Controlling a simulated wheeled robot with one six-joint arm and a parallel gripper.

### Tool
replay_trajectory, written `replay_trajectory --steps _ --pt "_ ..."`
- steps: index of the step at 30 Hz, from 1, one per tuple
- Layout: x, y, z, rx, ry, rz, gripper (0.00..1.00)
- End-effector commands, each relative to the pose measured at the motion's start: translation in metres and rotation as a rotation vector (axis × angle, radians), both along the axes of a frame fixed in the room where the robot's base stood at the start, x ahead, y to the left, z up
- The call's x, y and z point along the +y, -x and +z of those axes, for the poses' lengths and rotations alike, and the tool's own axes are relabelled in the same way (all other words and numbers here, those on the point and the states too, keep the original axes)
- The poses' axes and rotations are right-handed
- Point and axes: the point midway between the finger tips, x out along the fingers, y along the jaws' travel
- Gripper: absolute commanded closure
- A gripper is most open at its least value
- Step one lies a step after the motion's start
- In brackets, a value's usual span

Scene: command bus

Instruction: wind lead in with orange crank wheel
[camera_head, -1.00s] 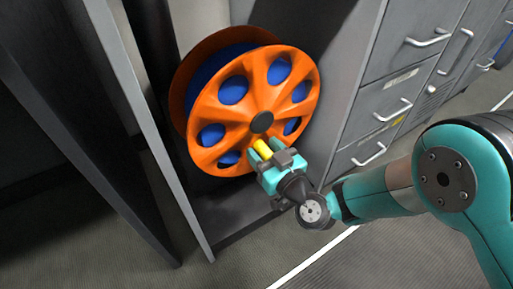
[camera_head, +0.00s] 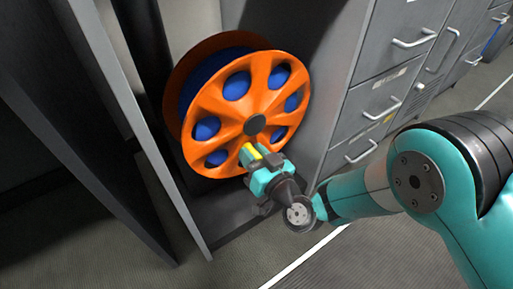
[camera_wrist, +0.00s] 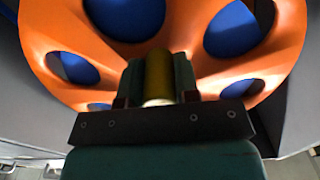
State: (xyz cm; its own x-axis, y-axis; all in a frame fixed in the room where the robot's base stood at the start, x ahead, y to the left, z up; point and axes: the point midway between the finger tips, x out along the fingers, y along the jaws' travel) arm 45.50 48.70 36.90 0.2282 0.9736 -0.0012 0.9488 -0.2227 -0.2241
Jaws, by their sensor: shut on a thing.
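The orange crank wheel (camera_head: 232,118) stands upright in an open grey cabinet bay, with a dark hub at its middle. Blue lead (camera_head: 236,86) shows through its round holes and behind its rim. A yellow crank handle (camera_head: 251,152) sticks out from the wheel's face below the hub. My gripper (camera_head: 257,161) is shut on this handle, and its jaws hide part of it. In the wrist view the yellow handle (camera_wrist: 159,75) sits between the two jaws, with the orange wheel (camera_wrist: 75,35) behind. The lead's loose end does not show.
Grey drawers (camera_head: 385,85) with white handles stand right of the bay. An open dark door panel (camera_head: 75,150) and a cabinet side edge (camera_head: 165,175) stand to the left. Bare ribbed floor (camera_head: 345,255) with a white line lies in front.

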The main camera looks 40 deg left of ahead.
Motion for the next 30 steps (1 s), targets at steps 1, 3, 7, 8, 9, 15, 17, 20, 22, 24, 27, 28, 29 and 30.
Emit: replay_trajectory --steps 1,3,7,8,9,15,17,20,22,24,27,28,29,30 --pt "0.002 0.003 0.008 0.039 -0.014 0.003 1.00" --pt "0.003 0.007 0.010 0.103 -0.028 0.003 1.00" --pt "0.005 0.014 0.015 0.222 -0.058 0.003 1.00" --pt "0.006 0.015 0.016 0.249 -0.064 0.003 1.00" --pt "0.006 0.017 0.018 0.286 -0.073 0.003 1.00" --pt "0.008 0.026 0.028 0.471 -0.119 0.004 1.00" --pt "0.009 0.028 0.030 0.525 -0.131 0.004 1.00" --pt "0.010 0.031 0.035 0.611 -0.152 0.005 1.00" --pt "0.010 0.032 0.038 0.669 -0.166 0.004 1.00" --pt "0.010 0.033 0.041 0.721 -0.180 0.004 1.00" --pt "0.011 0.035 0.044 0.787 -0.196 0.004 1.00" --pt "0.011 0.035 0.045 0.806 -0.200 0.004 1.00" --pt "0.011 0.036 0.046 0.821 -0.204 0.004 1.00" --pt "0.011 0.036 0.047 0.841 -0.210 0.003 1.00"
